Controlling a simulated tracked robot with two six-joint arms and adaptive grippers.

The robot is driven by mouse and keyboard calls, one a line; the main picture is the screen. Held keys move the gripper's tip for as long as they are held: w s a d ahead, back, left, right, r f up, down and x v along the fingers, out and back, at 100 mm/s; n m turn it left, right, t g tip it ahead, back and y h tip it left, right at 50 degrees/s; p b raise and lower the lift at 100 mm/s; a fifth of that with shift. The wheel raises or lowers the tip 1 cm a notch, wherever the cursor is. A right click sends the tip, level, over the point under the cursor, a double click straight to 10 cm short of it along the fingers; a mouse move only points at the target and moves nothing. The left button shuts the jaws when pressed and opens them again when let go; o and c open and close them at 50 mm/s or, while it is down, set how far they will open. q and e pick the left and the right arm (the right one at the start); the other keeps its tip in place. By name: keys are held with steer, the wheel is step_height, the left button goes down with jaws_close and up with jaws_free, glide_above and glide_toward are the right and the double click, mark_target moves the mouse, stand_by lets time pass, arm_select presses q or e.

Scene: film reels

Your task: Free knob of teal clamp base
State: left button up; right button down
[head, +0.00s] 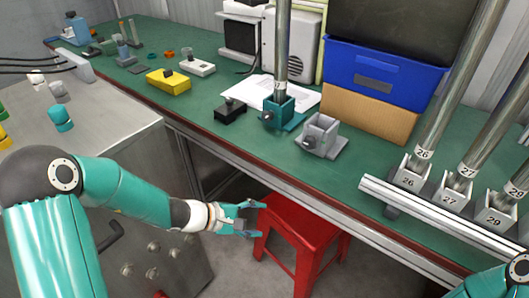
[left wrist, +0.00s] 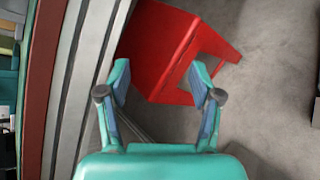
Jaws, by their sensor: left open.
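The teal clamp base (head: 280,112) stands on the green bench near its front edge, in the middle of the head view. A tall metal pole (head: 282,45) rises upright out of it. Its dark knob (head: 267,117) is on the left front side. My left gripper (head: 257,219) is open and empty, in front of the bench and below the clamp base in the picture, over the red stool. In the left wrist view the open fingers (left wrist: 160,72) have nothing between them. The clamp base does not show there. Only parts of my right arm show, at the lower right.
A grey clamp base (head: 319,136) and a black block (head: 230,111) flank the teal one. The red stool (head: 289,220) stands below the bench edge. Numbered holders with poles (head: 410,174) stand at right. A grey cabinet (head: 95,150) is at left.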

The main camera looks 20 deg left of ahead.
arm_select(q)
steer(key=w+a+r+n+t+b, duration=0.2)
steer(key=w+a+r+n+t, duration=0.1)
steer(key=w+a+r+t, duration=0.4)
steer(key=n+t+y, duration=0.2)
steer(key=t+y, duration=0.1)
glide_toward(266, 118)
steer(key=x, duration=0.9)
steer(key=shift+w, duration=0.25)
arm_select(e)
step_height(266, 118, down, 4)
steer(key=shift+r, duration=0.1)
arm_select(q)
steer(key=shift+c, duration=0.2)
steer(key=c, duration=1.1)
